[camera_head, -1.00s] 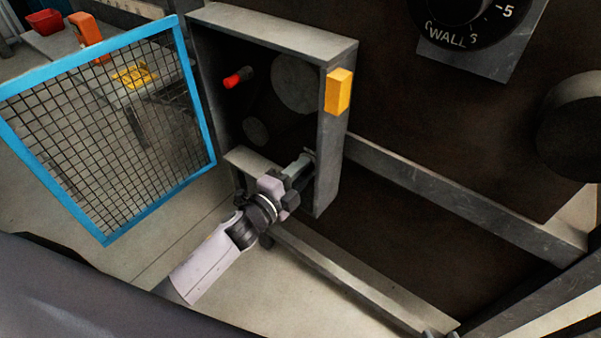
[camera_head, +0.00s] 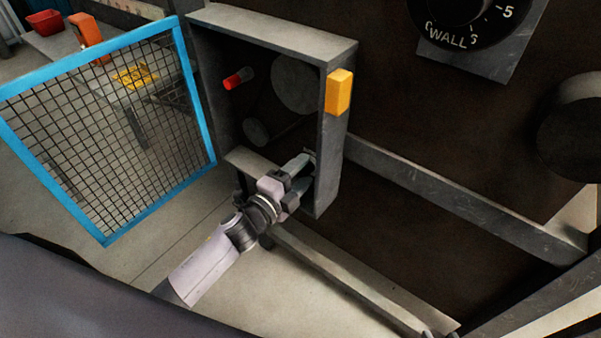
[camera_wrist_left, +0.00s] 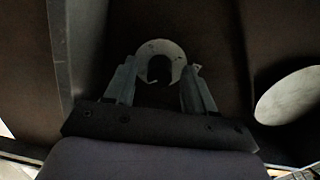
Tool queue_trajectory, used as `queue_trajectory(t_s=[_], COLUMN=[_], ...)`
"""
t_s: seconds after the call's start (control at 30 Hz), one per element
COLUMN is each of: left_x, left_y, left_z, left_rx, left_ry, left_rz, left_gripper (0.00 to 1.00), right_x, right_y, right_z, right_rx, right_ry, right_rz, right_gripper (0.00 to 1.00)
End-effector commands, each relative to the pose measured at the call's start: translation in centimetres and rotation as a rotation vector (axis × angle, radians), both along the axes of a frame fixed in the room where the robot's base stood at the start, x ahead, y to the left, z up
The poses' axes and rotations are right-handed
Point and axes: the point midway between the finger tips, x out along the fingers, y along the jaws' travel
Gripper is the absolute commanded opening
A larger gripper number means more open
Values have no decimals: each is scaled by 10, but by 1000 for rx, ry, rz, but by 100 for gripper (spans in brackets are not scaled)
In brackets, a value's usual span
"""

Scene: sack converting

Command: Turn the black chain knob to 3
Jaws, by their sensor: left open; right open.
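A small dark knob (camera_wrist_left: 160,68) stands in front of a pale round dial plate (camera_wrist_left: 160,46) in the left wrist view. It looks like the black chain knob, but no numbers or pointer setting can be read. My left gripper (camera_head: 303,164) reaches into the lower right of the open grey box (camera_head: 330,150), where the knob is hidden in the head view. In the left wrist view my left gripper (camera_wrist_left: 160,80) is open, with one finger on each side of the knob and a gap at both sides. My right gripper is not in view.
A blue-framed mesh door (camera_head: 209,130) hangs open left of the box. Inside are a red-tipped part (camera_head: 238,78) and round discs (camera_head: 296,84). A yellow block (camera_head: 339,92) sits on the box's right edge. A black dial marked WALLS (camera_head: 460,20) is upper right.

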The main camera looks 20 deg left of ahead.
Motion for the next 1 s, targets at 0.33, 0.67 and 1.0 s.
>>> queue_trajectory(t_s=[0.33,0.67,1.0], left_x=[-40,-65,-66], left_y=[14,24,24], left_z=[1,1,2], left_rx=[1,2,1], left_ry=[3,2,1], left_rz=[0,0,0], left_gripper=[55,55,55], right_x=[1,1,1], right_y=[0,0,-1], right_z=[7,9,8], right_rx=[0,-1,-4], right_ry=[-2,-2,-2], right_rz=[1,1,3], right_gripper=[43,43,43])
